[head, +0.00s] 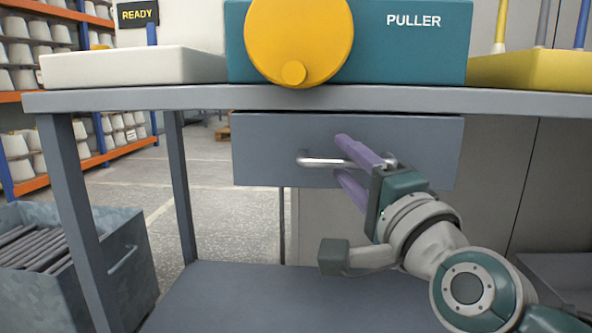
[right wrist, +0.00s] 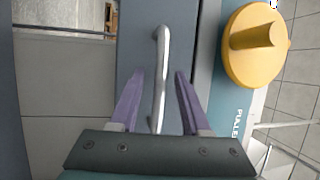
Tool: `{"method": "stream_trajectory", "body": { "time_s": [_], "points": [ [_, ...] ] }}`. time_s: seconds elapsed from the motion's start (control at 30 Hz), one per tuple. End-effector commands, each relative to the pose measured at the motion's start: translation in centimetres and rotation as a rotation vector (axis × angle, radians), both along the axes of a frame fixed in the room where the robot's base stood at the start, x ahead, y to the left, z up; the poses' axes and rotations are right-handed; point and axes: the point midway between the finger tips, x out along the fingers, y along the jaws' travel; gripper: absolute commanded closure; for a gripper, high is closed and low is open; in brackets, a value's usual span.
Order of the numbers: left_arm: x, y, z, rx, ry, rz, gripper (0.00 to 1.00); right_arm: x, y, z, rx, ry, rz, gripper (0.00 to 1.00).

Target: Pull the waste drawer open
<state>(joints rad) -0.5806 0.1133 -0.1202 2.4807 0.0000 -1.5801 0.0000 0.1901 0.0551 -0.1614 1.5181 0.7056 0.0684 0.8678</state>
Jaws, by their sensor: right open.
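The waste drawer (head: 265,140) is a grey-blue front under the tabletop and looks closed. Its silver bar handle (head: 318,161) runs level across the front. My right gripper (head: 342,157) is open, its purple fingers pointing at the drawer, one above and one below the handle. In the right wrist view the handle (right wrist: 162,60) lies between the two spread fingers (right wrist: 160,75), with a gap on each side. The fingers hide part of the handle in the head view. My left gripper is not in view.
The tabletop (head: 180,99) carries a teal puller machine with a yellow wheel (head: 300,35), a white tray (head: 130,66) and a yellow tray (head: 540,70). A grey bin (head: 120,265) of dark bars stands lower left. A low shelf (head: 270,290) lies below the drawer.

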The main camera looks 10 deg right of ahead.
Motion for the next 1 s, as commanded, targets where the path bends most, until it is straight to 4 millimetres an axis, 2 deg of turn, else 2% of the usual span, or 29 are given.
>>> {"method": "stream_trajectory", "body": {
  "time_s": [0.3,0.7,1.0],
  "points": [
    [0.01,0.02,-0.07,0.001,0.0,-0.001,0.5,0.28,0.07,0.07,0.0,0.001,0.001,0.54],
    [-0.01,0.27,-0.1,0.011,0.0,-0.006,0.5,0.26,0.06,0.06,0.0,0.001,0.001,0.99],
    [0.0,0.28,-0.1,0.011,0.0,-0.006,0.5,0.26,0.06,0.06,0.0,0.001,0.001,1.0]
  ]
}}
